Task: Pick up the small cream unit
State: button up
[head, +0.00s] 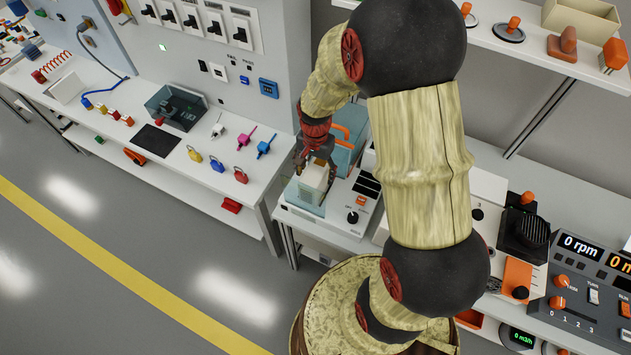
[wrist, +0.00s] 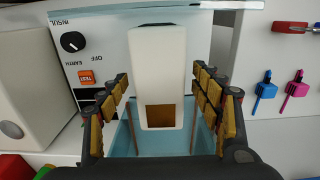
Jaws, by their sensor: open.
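The small cream unit (wrist: 158,72) stands between the fingers of my gripper (wrist: 160,103) in the wrist view, with a brown patch on its lower face. The fingers are open, with a visible gap on both sides of the unit. In the head view the cream unit (head: 314,177) shows just below my gripper (head: 314,165), partly covered by the fingers. The unit sits in a pale blue clear-walled enclosure (head: 303,197) on a white tester. Whether any finger touches it from behind cannot be seen.
The tester's panel (wrist: 82,62) has a black knob and an orange button. An open transparent lid with an orange handle (head: 343,133) rises behind my gripper. Left stands a bench with padlocks (head: 217,165) and coloured tags (head: 246,138). Open grey floor lies at lower left.

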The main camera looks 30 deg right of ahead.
jog(key=shift+r, duration=0.1)
grip_shut()
dwell(0.9)
